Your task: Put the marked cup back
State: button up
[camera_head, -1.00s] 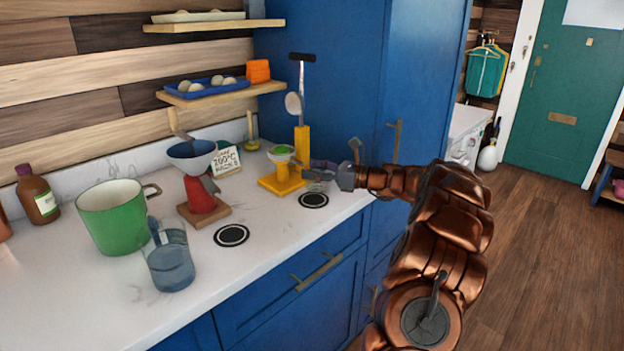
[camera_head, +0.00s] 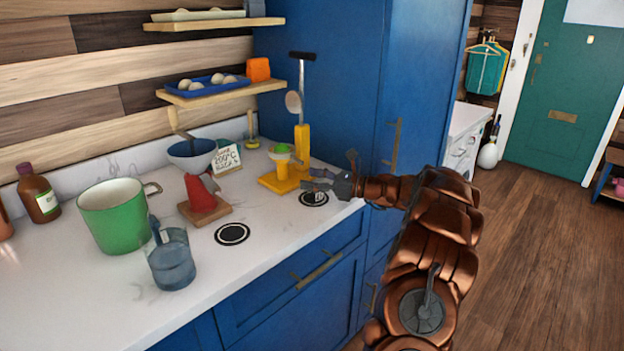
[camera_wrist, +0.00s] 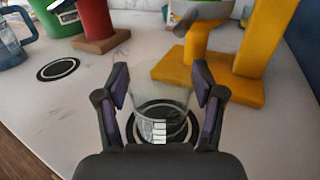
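A clear cup (camera_wrist: 160,103) with a small white marked label stands on a black disc with a white ring, between my fingers in the wrist view. In the head view the cup is hard to make out; the ringed disc (camera_head: 314,199) shows at the counter's right end. My gripper (camera_wrist: 162,78) is open, with one finger on each side of the cup. I cannot make out firm contact between fingers and cup. In the head view my gripper (camera_head: 322,179) is low over that disc.
A yellow stand (camera_head: 281,180) is just behind the cup. A second ringed disc (camera_head: 232,234) is empty. A red cone (camera_head: 199,192) on a wooden base, a green pot (camera_head: 113,222) and a blue-grey jug (camera_head: 171,262) stand left. The counter's front edge is close.

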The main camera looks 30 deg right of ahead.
jog(key=shift+o, duration=1)
jog(key=shift+r, duration=0.15)
jog(key=b+v, duration=0.1)
jog(key=v, duration=1.1)
jog(key=shift+s, duration=0.1)
